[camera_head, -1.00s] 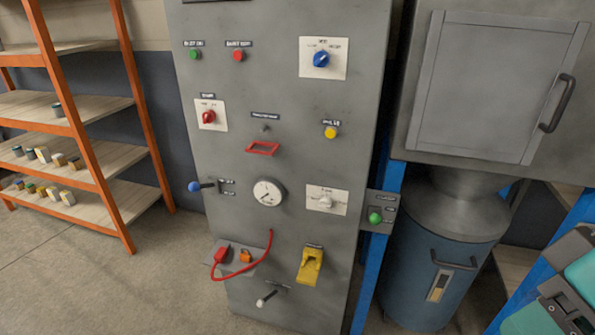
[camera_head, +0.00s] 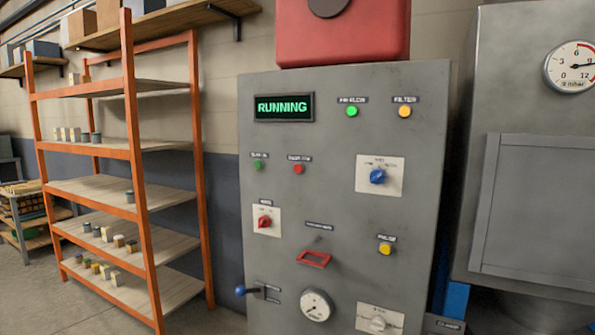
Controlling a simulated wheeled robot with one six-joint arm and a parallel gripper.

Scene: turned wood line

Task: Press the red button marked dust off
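A small red button (camera_head: 299,169) sits on the upper left part of a grey control cabinet (camera_head: 340,190). The label above it is too small to read with certainty. A green button (camera_head: 258,166) is just to its left. A display (camera_head: 284,107) above reads RUNNING in green. My gripper is not in view.
The panel also carries a red knob (camera_head: 265,221), a blue knob (camera_head: 378,176), a yellow button (camera_head: 385,248), a red frame (camera_head: 314,259) and a blue-tipped lever (camera_head: 241,291). An orange shelf rack (camera_head: 142,200) stands left. A grey housing with a gauge (camera_head: 571,66) stands right.

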